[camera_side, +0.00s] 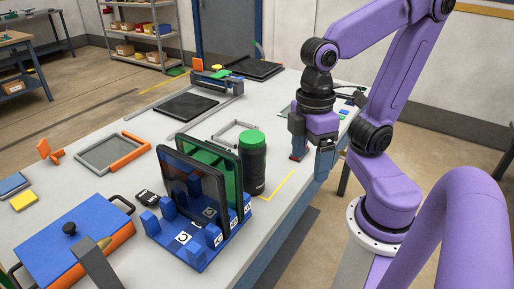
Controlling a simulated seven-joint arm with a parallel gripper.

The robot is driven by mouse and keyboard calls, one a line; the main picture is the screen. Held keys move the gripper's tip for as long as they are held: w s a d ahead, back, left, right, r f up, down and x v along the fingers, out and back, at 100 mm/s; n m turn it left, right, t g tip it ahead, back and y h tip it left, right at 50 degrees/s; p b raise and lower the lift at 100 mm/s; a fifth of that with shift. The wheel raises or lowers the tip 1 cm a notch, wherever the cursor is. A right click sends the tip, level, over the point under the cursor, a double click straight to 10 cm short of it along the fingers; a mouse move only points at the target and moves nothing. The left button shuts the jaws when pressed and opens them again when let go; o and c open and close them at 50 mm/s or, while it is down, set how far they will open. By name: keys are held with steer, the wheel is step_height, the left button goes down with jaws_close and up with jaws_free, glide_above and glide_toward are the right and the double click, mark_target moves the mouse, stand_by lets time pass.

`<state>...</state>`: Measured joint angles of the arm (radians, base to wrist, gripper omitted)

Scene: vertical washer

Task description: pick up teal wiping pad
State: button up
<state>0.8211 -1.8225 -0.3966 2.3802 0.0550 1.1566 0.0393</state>
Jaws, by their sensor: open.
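I cannot clearly pick out a teal wiping pad. A flat blue pad (14,184) lies at the table's left edge beside a yellow pad (23,201); its shade looks more blue than teal. A small green piece (220,73) lies at the far end of the table. My gripper (310,163) is open at the table's right edge, fingers pointing down, far from the blue pad. A small red and blue bit shows at its left finger. Whether anything lies between the fingers is hard to tell.
A blue rack (193,252) holds two upright panels, dark and green. A black bottle with a green lid (252,160) stands between the rack and my gripper. A blue box (62,240) with a black knob is front left. A grey-orange frame (110,152) lies behind it.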

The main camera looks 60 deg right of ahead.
steer(key=w+d+f+m+t+y, duration=0.15)
steer(key=w+d+m+y, duration=0.25)
steer(key=w+m, duration=0.75)
steer(key=w+d+m+t+y, duration=0.3)
steer(key=w+d+m+y, duration=0.15)
steer(key=m, duration=1.35)
steer(key=s+d+r+m+t+h, duration=0.1)
steer(key=s+d+m+t+h, duration=0.1)
steer(key=d+m+t+h, duration=0.5)
steer(key=s+d+r+m+t+h, duration=0.1)
steer(key=d+m+t+h, duration=0.2)
steer(key=d+m, duration=0.85)
steer(key=shift+n+g+y, duration=0.25)
steer(key=shift+n+y, duration=0.1)
steer(key=shift+n, duration=0.05)
step_height(320, 180, down, 19)
steer(key=shift+r, duration=0.2)
steer(key=shift+w+f, duration=0.25)
steer(key=x, duration=1.1)
steer(key=shift+d+x, duration=0.2)
steer(key=shift+x, duration=2.7)
steer(key=shift+r, duration=0.15)
